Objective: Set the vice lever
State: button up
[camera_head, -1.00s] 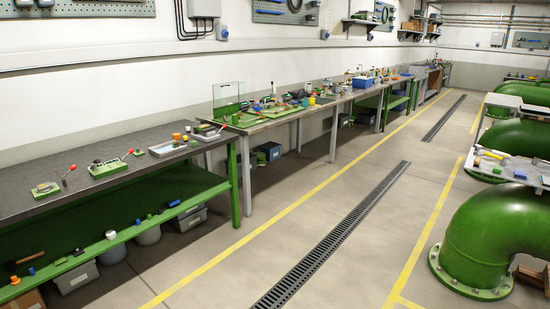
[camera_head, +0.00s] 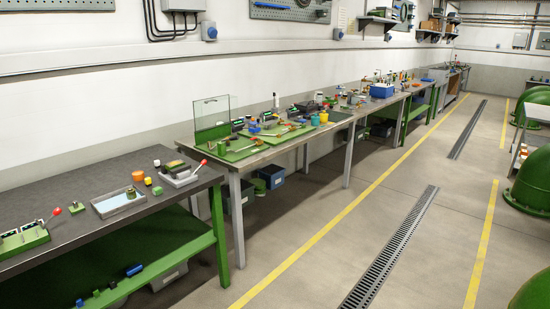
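No part is plain as the vice at this size. A red-knobbed lever (camera_head: 203,163) slants up from a small grey device (camera_head: 180,175) near the right end of the near dark bench. Another red-knobbed lever (camera_head: 57,211) rises from a green box-like fixture (camera_head: 24,239) at the left edge. I cannot tell which is the vice lever. My gripper is not in view.
A tray (camera_head: 118,201) and small blocks lie on the near dark bench (camera_head: 85,180). A second bench (camera_head: 285,142) with a clear upright panel (camera_head: 212,118) stands beyond it.

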aim_at(204, 162)
jog(key=i+l+u, duration=0.1)
jog(key=i+u, duration=0.15)
jog(key=i, duration=0.25)
jog(key=i+l+u, duration=0.25)
jog(key=i, duration=0.3)
jog(key=i+l+u, duration=0.25)
jog(key=i, duration=0.25)
jog(key=i+l+u, duration=1)
jog(key=l, duration=0.2)
